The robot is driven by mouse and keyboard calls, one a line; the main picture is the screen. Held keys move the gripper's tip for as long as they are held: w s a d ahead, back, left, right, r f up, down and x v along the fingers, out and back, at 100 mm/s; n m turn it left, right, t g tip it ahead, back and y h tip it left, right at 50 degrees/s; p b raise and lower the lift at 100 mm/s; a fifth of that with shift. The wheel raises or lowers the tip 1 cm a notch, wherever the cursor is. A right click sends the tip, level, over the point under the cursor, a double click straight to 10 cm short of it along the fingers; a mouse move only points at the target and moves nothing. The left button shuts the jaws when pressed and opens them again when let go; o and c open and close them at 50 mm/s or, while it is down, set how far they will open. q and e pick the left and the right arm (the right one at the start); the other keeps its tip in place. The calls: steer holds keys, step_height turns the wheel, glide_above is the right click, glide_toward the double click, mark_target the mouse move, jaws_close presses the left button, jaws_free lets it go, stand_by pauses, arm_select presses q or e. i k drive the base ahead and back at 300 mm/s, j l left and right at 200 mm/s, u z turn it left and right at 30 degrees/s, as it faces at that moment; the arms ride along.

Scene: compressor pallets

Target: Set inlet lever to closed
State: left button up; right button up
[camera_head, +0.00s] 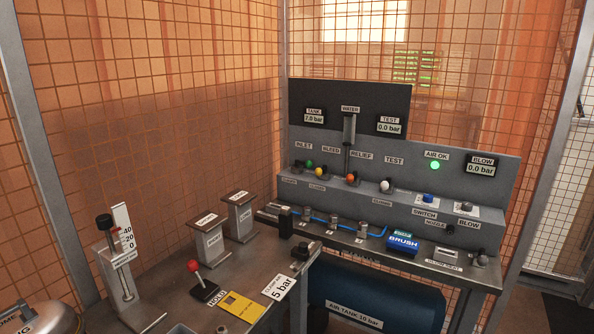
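The inlet lever (308,164) has a green knob and sits at the left end of the grey panel (450,170), under the INLET label (304,146). A small label (289,182), apparently reading CLOSED, is below and left of the knob. The lever's exact angle is too small to tell. Neither of my grippers is in view, so nothing of mine is seen touching the lever.
Bleed (323,171), relief (351,178) and test (385,186) levers stand right of the inlet lever. A tank gauge (314,117) reads 7.0 bar. A workbench (240,262) with a red-knobbed lever (196,266) and posts fills the left foreground. Wire mesh encloses the back.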

mark_target(309, 165)
steer(key=i+l, duration=0.15)
steer(key=i, duration=0.2)
steer(key=i+l+u, duration=0.15)
steer(key=u, duration=0.35)
steer(key=i+l+u, duration=0.2)
steer(key=u, duration=0.25)
steer(key=i+l+u, duration=0.1)
steer(key=l+u, duration=0.15)
steer(key=u, duration=0.25)
